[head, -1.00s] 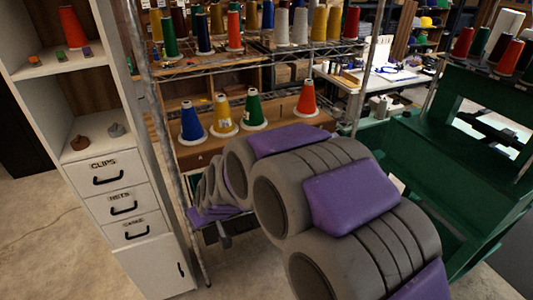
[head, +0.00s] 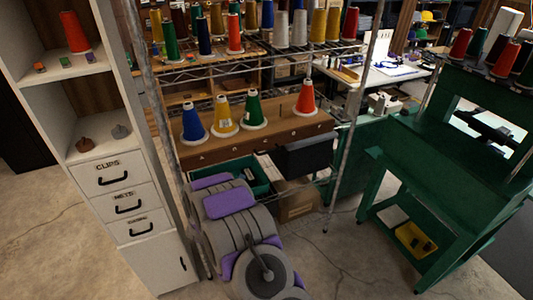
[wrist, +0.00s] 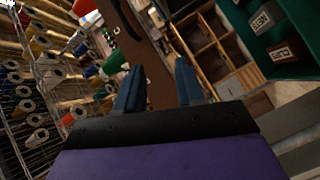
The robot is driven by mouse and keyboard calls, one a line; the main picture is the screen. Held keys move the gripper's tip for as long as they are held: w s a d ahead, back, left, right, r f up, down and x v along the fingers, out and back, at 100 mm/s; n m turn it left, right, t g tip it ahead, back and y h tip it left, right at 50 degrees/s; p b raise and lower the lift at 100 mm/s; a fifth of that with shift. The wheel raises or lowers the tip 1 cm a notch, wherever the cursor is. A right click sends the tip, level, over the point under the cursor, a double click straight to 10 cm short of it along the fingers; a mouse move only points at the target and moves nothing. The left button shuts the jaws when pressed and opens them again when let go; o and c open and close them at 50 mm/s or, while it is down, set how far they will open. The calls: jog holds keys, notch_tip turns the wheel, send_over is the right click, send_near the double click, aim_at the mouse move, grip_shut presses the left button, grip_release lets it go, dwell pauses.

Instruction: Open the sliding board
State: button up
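A brown wooden board (head: 285,134) with a drawer-like front sits on the wire rack in the head view. Blue, yellow, green and red thread cones stand on it. I take this as the sliding board, but cannot be sure. In the wrist view, a brown surface (wrist: 156,88) shows beyond and between the fingers of my gripper (wrist: 158,88). The two blue-grey fingers are apart with nothing visible between them. I cannot tell if they touch the board. In the head view my arm is low in front of the rack; the fingers cannot be made out.
A white cabinet (head: 130,182) with labelled drawers stands left. A green bin (head: 240,174), a dark box (head: 305,157) and a cardboard box (head: 298,198) are below the board. A green bench (head: 430,170) stands right. Some floor is clear between rack and bench.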

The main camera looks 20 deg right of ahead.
jog(key=w+d+r+h+b, duration=0.1)
jog(key=w+d, duration=0.3)
jog(key=d, duration=0.4)
jog(key=w+d+r+n+h+b, duration=0.1)
jog(key=w+d+h, duration=0.1)
jog(key=w+d, duration=0.3)
jog(key=d, duration=0.2)
jog(key=shift+d+n+t+h, duration=0.3)
jog(key=shift+d+t, duration=0.1)
jog(key=shift+c, duration=0.5)
grip_shut()
jog(key=shift+f, duration=0.1)
